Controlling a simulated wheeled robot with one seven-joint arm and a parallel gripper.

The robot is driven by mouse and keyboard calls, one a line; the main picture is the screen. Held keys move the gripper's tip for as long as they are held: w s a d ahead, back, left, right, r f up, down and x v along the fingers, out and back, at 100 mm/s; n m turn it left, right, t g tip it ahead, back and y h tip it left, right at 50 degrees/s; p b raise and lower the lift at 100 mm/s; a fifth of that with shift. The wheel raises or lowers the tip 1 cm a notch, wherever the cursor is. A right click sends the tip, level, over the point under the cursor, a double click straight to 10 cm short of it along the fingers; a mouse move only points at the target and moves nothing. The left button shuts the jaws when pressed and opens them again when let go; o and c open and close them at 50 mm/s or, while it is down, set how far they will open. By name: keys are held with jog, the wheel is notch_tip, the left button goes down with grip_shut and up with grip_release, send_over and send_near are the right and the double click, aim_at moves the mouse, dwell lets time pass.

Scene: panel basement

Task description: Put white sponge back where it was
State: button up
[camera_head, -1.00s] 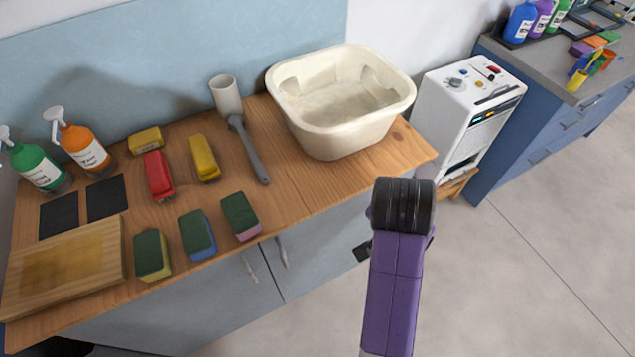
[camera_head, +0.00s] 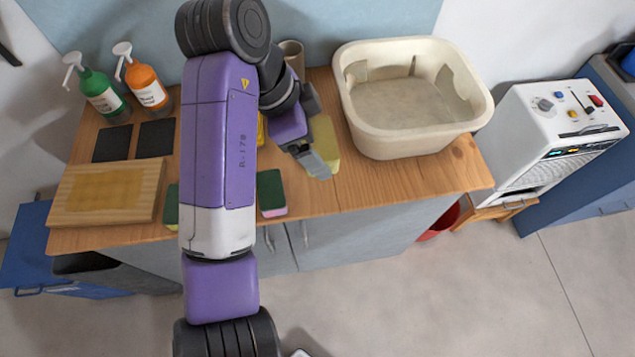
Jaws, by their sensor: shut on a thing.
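My gripper (camera_head: 312,158) is at the right end of my purple arm, over the wooden counter (camera_head: 375,190) and left of the cream basin. It is shut on a pale yellowish block (camera_head: 326,141), which looks like a sponge. The gripper partly covers the block, and I cannot tell whether it touches the counter. I see no clearly white sponge. A green-topped sponge with a pink base (camera_head: 272,191) lies near the counter's front edge, below and left of the gripper. Another green-topped sponge (camera_head: 171,206) shows only in part, left of my arm.
The cream basin (camera_head: 420,137) stands on the counter's right. A grey cup-like handled thing (camera_head: 293,50) is partly hidden. My arm hides the counter's middle.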

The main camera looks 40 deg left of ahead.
send_over(322, 191)
jog(key=s, duration=0.1)
jog(key=f, duration=0.7)
jog(key=a+f, duration=0.1)
jog(key=f, duration=0.2)
jog(key=shift+s+f+b, duration=0.1)
jog(key=shift+f+b, duration=0.25)
jog(key=shift+f, duration=0.05)
jog(key=shift+f+p, duration=0.3)
jog(key=shift+f, duration=2.15)
jog(key=shift+f, duration=0.15)
jog(key=o, duration=1)
jog(key=shift+o, duration=0.2)
jog(key=v, duration=1.2)
jog(key=shift+b, duration=0.4)
